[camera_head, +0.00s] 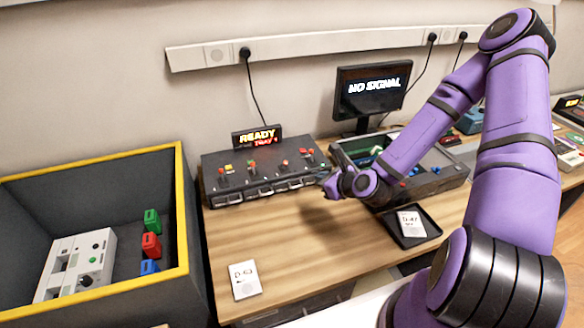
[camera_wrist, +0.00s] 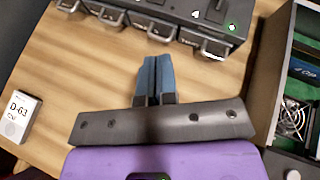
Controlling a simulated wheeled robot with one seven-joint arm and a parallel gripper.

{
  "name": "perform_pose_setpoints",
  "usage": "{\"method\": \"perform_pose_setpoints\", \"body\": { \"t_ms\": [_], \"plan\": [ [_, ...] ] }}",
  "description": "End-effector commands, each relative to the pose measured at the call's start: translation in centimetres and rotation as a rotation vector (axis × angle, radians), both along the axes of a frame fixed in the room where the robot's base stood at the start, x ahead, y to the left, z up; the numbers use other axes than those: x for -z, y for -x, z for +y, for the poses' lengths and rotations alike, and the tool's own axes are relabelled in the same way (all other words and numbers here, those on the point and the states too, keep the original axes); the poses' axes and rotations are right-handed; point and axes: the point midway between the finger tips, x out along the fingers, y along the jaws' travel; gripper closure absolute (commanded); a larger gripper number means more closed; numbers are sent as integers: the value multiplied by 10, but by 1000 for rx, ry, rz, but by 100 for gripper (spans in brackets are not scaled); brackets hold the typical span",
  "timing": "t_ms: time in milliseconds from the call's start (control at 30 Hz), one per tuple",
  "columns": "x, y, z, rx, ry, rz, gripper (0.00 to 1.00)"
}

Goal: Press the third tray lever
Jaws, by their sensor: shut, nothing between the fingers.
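The black tray unit (camera_head: 240,160) stands at the back of the wooden table in the head view. Several levers rise from its top, and the third from the left (camera_head: 285,164) has a red tip. Several trays with pull handles line its front. The unit's front edge (camera_wrist: 165,12) crosses the top of the wrist view, with handles along it; the levers there are mostly cut off. My gripper (camera_head: 325,181) is shut and empty near the unit's front right corner. Its blue fingers (camera_wrist: 153,62) point toward the unit, apart from it in the wrist view.
A display (camera_head: 257,137) behind the unit reads READY, TRAY 1. An open computer case (camera_head: 440,182) stands right of the unit. A black dish (camera_head: 428,228) with a card and a D-63 card (camera_head: 245,280) lie in front. A yellow-rimmed bin (camera_head: 182,215) is at left.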

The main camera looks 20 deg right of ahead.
Motion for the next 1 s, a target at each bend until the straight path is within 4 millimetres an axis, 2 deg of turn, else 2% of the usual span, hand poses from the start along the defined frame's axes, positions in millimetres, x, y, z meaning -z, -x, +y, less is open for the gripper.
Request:
{"method": "perform_pose_setpoints", "body": {
  "t_ms": [267,433,933,1000],
  "plan": [
    [0,0,0,-2,2,1,100],
    [5,-9,4,-3,2,0,100],
    [46,-82,33,-4,3,-1,100],
    [43,-92,37,-4,6,-4,100]
  ]
}}
